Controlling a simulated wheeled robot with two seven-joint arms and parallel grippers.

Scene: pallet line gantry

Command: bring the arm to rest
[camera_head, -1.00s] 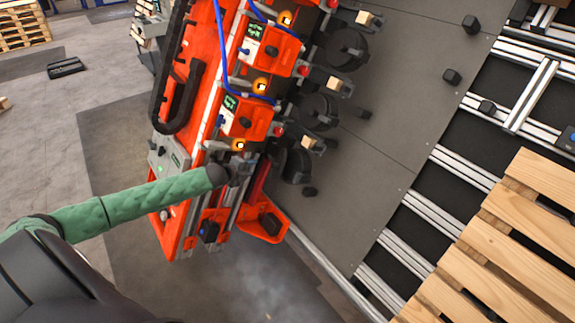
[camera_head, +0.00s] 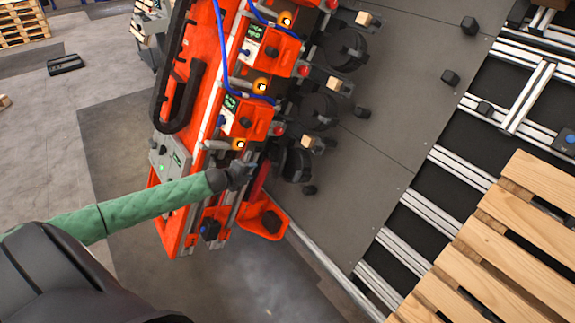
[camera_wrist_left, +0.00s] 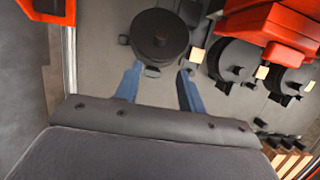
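My left arm, in a green sleeve, reaches in from the left in the head view. Its gripper (camera_head: 243,172) is beside the lower end of the orange machine (camera_head: 185,150), near a round black part (camera_head: 297,165). In the left wrist view the two bluish fingers of this gripper (camera_wrist_left: 159,72) stand apart with nothing held between them. A round black part (camera_wrist_left: 160,34) lies just beyond the fingertips; I cannot tell whether they touch it. My right gripper is in no view.
Blue cables (camera_head: 224,60) run along the orange machine. A grey plate (camera_head: 400,110) with small black knobs lies right of it. Metal rails (camera_head: 430,210) and a wooden pallet (camera_head: 520,220) are farther right. Open floor (camera_head: 105,100) lies to the left.

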